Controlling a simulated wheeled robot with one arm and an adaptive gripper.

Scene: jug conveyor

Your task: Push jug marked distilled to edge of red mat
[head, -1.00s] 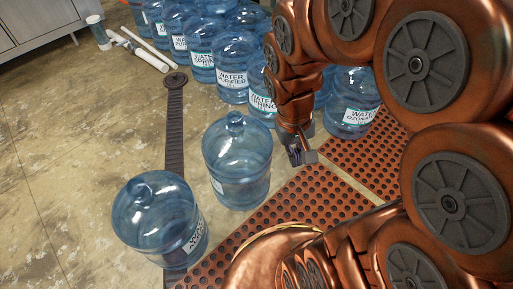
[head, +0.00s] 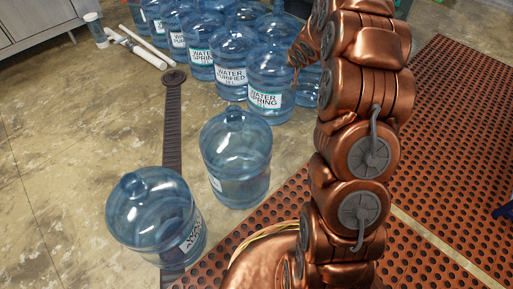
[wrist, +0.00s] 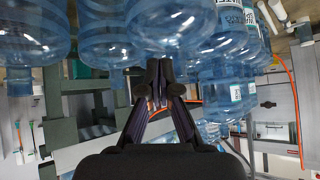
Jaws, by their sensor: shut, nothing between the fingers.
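I can read no label as distilled in either view. In the head view, one blue jug (head: 157,222) stands at the front left with its label partly turned away. A second jug (head: 236,162) stands behind it, near the corner of the red mat (head: 440,130), its label mostly hidden. Readable labels in the row behind say spring and purified, such as the spring jug (head: 267,85). My gripper (wrist: 158,66) is shut and empty in the wrist view, close to several jugs (wrist: 170,25) that appear upside down there. My arm hides the gripper in the head view.
A dark strip (head: 173,120) runs along the floor past the two front jugs. White pipes (head: 135,47) lie at the back left near a grey cabinet (head: 35,20). The floor on the left is clear. The wrist view shows a grey frame (wrist: 75,130).

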